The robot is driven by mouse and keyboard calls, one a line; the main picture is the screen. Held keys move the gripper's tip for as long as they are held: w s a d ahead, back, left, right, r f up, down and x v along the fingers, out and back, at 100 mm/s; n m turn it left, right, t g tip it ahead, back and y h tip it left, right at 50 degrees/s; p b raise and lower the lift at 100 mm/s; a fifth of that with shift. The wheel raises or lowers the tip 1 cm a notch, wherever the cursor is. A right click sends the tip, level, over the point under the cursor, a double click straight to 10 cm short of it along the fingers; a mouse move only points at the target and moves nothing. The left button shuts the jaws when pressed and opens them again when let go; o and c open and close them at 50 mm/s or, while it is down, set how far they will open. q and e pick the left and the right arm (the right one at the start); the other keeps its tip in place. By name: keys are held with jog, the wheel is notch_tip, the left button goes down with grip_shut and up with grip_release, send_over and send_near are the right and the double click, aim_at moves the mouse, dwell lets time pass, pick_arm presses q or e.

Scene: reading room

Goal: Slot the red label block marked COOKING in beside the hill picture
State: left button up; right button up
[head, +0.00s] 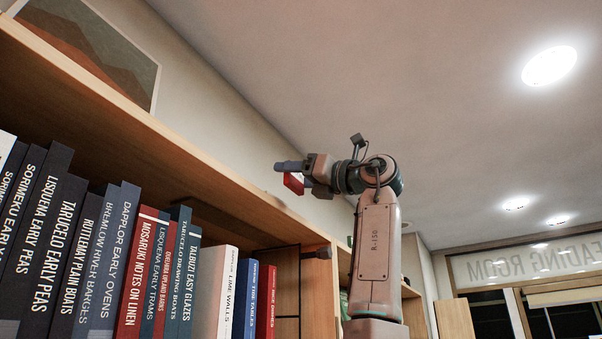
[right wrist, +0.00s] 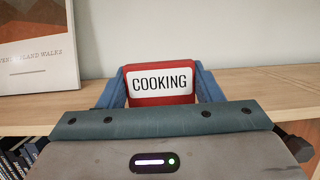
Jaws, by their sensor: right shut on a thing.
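The red label block (right wrist: 160,98) has a white face reading COOKING and sits upright between the blue fingers of my right gripper (right wrist: 160,82), which is shut on it. In the head view the block (head: 293,184) is a small red and white patch at my right gripper (head: 284,168), near the top board's front edge. The hill picture (head: 85,48), brown and green hills, stands on the top board at upper left. Its lower corner (right wrist: 40,50) shows left of the block in the right wrist view, with a gap between. Whether the block touches the board is unclear. My left gripper is out of view.
The bookcase's wooden top board (right wrist: 265,88) is bare to the right of the block, with a pale wall (right wrist: 200,30) behind. Below it, a row of upright books (head: 130,260) fills the shelf.

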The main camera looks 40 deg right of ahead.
jog(key=shift+w+a+r, duration=0.1)
jog(key=shift+w+a, duration=0.6)
jog(key=shift+a, duration=0.2)
jog(key=shift+w, duration=1)
jog(key=shift+w+a, duration=0.35)
jog(key=shift+w, duration=0.2)
jog(key=shift+w+a+f, duration=0.1)
jog(key=shift+f, duration=0.1)
jog(key=shift+a+f, duration=0.1)
jog(key=shift+f, duration=0.35)
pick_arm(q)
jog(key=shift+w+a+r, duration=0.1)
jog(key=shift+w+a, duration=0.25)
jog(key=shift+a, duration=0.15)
pick_arm(e)
jog(key=shift+d+f, duration=0.25)
jog(key=shift+f, duration=0.05)
jog(key=shift+a, duration=0.15)
